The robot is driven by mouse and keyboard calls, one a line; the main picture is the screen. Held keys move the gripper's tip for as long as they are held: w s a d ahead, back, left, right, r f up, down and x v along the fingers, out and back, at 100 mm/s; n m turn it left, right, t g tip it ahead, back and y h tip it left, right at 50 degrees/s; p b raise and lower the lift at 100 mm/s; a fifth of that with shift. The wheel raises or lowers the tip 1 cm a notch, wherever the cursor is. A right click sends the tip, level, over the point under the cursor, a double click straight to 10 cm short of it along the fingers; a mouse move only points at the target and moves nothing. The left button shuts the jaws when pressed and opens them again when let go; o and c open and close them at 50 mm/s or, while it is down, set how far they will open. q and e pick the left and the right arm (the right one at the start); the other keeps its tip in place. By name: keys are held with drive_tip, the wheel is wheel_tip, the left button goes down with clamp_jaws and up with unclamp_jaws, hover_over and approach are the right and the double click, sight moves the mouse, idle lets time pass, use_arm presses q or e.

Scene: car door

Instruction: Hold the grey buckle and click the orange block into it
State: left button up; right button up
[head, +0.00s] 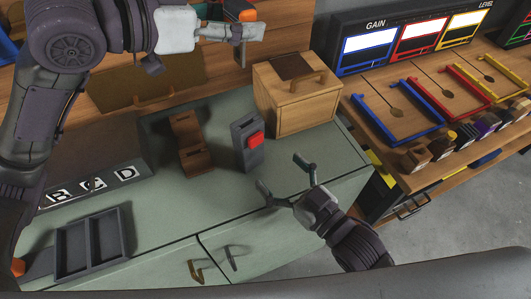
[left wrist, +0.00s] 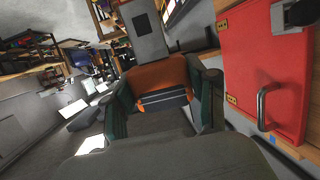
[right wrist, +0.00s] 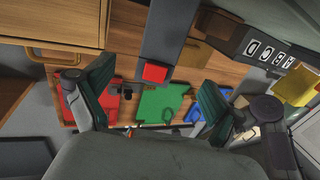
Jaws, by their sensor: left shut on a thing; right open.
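The grey buckle (head: 241,135) with a red button (head: 255,139) stands upright on the green counter. My right gripper (head: 284,174) is open and empty, low in front and to the right of the buckle, apart from it. In the right wrist view the buckle (right wrist: 168,40) shows ahead, between the spread fingers. My left gripper (head: 243,22) is up over the back of the counter, far from the buckle. It is shut on the orange block (left wrist: 160,80), whose flat grey tongue (left wrist: 147,37) sticks out beyond the fingers. The fingers partly hide the block's sides.
A brown stepped stand (head: 190,150) is left of the buckle, and a wooden box (head: 297,98) is behind it to the right. A dark tray (head: 92,245) lies at the front left. The counter's front middle is clear.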

sight(249, 141)
drive_tip(key=x, duration=1)
drive_tip(key=shift+w+a, duration=0.3)
drive_tip(key=c, duration=1.5)
use_arm(q)
drive_tip(key=s+d+f+n+t+y, duration=0.5)
drive_tip(key=s+d+f+n+t, duration=0.15)
drive_tip(key=d+f, duration=0.45)
drive_tip(key=w+a+r+n+y, duration=0.2)
drive_tip(key=a+n+y, duration=0.3)
drive_tip(key=y, duration=0.3)
drive_tip(key=w+a+r+n+y, duration=0.1)
drive_tip(key=w+a+n+y, duration=0.3)
drive_tip(key=n+y, duration=0.3)
drive_tip(key=shift+w+a+r+n+g+y, duration=0.15)
drive_tip(key=shift+a+r+n+g+y, duration=0.25)
drive_tip(key=shift+a+y, duration=0.4)
